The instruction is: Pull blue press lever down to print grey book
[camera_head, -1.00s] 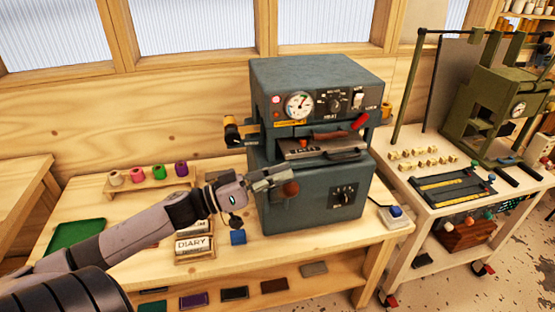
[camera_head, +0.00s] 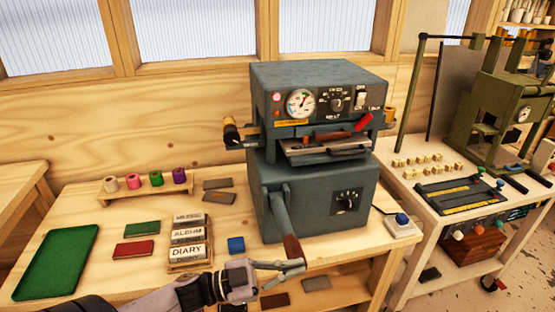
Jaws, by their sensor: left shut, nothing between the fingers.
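The blue-grey press (camera_head: 318,92) stands on the wooden bench. Its lever (camera_head: 280,212) slopes down and forward from the lower left front and ends in a brown grip (camera_head: 294,249). My left gripper (camera_head: 290,268) is shut and empty at the lower end of the grip; whether it touches the grip is unclear. A flat tray (camera_head: 328,151) sits in the press opening, with a brown piece (camera_head: 326,137) above it; I cannot clearly make out a book there. Two grey-brown flat pieces (camera_head: 218,197) lie left of the press. My right gripper is not in view.
A switch box (camera_head: 398,226) is right of the press. A cart (camera_head: 440,225) stands further right.

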